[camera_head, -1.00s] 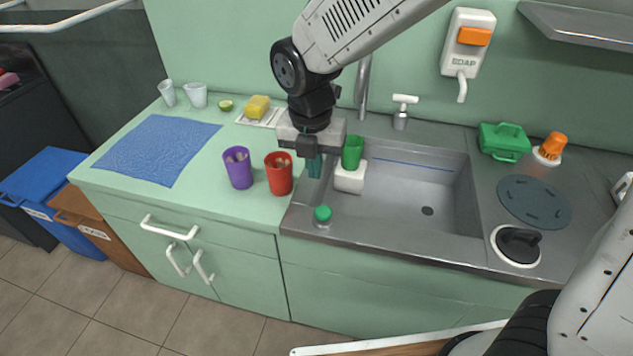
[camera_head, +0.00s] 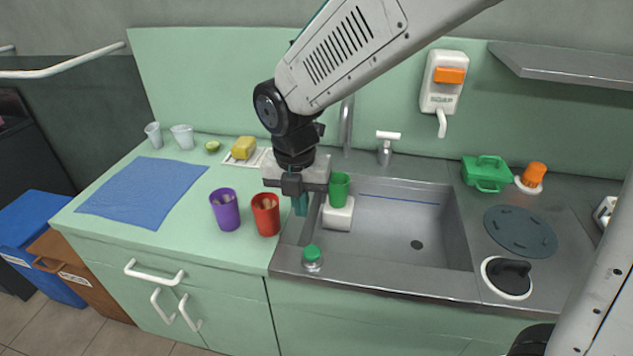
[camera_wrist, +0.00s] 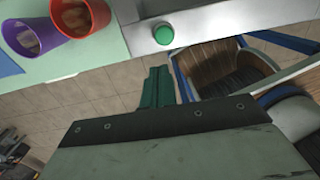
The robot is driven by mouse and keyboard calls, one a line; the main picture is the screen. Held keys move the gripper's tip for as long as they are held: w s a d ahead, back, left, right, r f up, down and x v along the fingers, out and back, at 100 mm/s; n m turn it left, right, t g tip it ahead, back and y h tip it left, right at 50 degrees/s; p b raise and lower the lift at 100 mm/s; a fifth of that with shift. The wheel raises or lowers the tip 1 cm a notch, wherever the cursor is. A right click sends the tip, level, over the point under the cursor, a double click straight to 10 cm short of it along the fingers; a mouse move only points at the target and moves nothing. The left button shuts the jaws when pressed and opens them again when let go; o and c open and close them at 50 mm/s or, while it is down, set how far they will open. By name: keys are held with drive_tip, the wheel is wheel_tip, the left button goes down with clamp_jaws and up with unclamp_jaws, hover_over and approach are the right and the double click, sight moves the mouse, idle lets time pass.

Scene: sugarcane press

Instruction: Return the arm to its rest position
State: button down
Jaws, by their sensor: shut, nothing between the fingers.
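My gripper (camera_head: 300,204) hangs from the raised arm over the left edge of the sink, its fingers pointing down. Its teal fingers are shut with nothing between them. In the wrist view the fingers (camera_wrist: 157,88) show close together against the tiled floor and the cabinet edge. The red cup (camera_head: 265,215) stands just left of the gripper in the head view, with a purple cup (camera_head: 225,210) beside it. Both cups hold pale pieces. A green cup (camera_head: 339,190) stands on a white block at the sink's left side, right of the gripper.
The sink (camera_head: 400,225) is mostly empty. A green-capped container (camera_head: 312,258) stands at its front left rim. A blue cloth (camera_head: 145,193) lies on the counter. A yellow sponge (camera_head: 243,147) and two clear cups stand behind. A wall dispenser (camera_head: 441,82) and shelf (camera_head: 565,65) are at the right.

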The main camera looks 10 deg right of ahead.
drive_tip(key=s+d+r+m, duration=0.5)
drive_tip(key=s+d+m, duration=0.4)
drive_tip(key=m, duration=0.7)
drive_tip(key=s+d+r+m, duration=0.5)
drive_tip(key=s+d+m, duration=0.5)
drive_tip(key=d+m, duration=0.3)
drive_tip(key=m, duration=0.3)
drive_tip(key=shift+s+d+r+t+y, duration=0.2)
drive_tip(key=shift+d+t+y, duration=0.1)
drive_tip(key=shift+t, duration=0.1)
